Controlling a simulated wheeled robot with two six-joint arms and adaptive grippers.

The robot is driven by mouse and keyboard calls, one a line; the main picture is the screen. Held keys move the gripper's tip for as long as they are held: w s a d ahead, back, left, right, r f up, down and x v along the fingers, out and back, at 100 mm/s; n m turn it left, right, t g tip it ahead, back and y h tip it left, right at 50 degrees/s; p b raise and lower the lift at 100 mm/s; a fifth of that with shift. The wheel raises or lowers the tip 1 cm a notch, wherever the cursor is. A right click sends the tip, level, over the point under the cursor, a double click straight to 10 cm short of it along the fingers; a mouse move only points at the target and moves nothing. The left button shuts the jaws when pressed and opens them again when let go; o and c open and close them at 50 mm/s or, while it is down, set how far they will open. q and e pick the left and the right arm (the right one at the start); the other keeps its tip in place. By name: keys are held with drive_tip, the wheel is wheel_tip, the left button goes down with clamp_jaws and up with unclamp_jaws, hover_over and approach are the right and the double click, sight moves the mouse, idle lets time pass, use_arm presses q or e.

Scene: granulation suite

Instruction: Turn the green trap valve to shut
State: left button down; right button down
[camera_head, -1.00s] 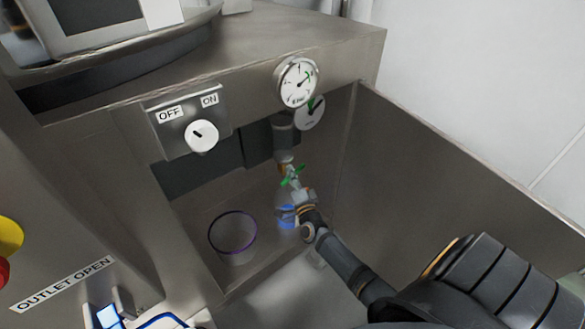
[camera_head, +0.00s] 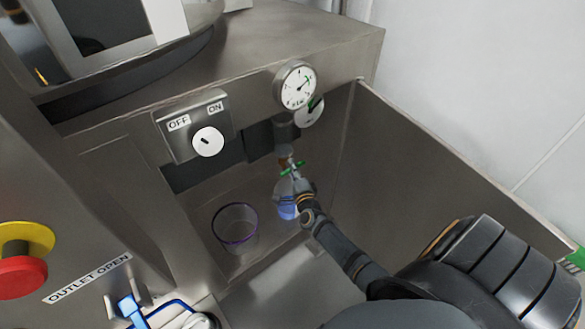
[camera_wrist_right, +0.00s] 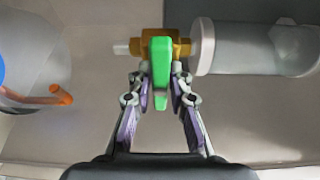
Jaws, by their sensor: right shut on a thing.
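The green trap valve (camera_head: 292,168) sits below the grey pipe under the gauges, in the recessed bay. In the right wrist view its green handle (camera_wrist_right: 160,72) lies across the line of the brass body (camera_wrist_right: 182,47) and clear tube (camera_wrist_right: 255,48). My right gripper (camera_head: 297,184) reaches in from the lower right. In the right wrist view my right gripper (camera_wrist_right: 158,82) has a finger on each side of the handle and is shut on it. My left gripper is not in view.
A flask with blue liquid (camera_head: 287,207) stands below the valve, partly hidden by my gripper. An open purple-rimmed cup (camera_head: 235,238) is to its left. Steel side panel (camera_head: 430,170) bounds the right. An OFF/ON knob (camera_head: 208,142) and gauge (camera_head: 295,86) are above.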

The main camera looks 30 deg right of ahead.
drive_tip(key=c, duration=1.3)
unclamp_jaws()
drive_tip(key=shift+o, duration=0.2)
drive_tip(key=v, duration=1.2)
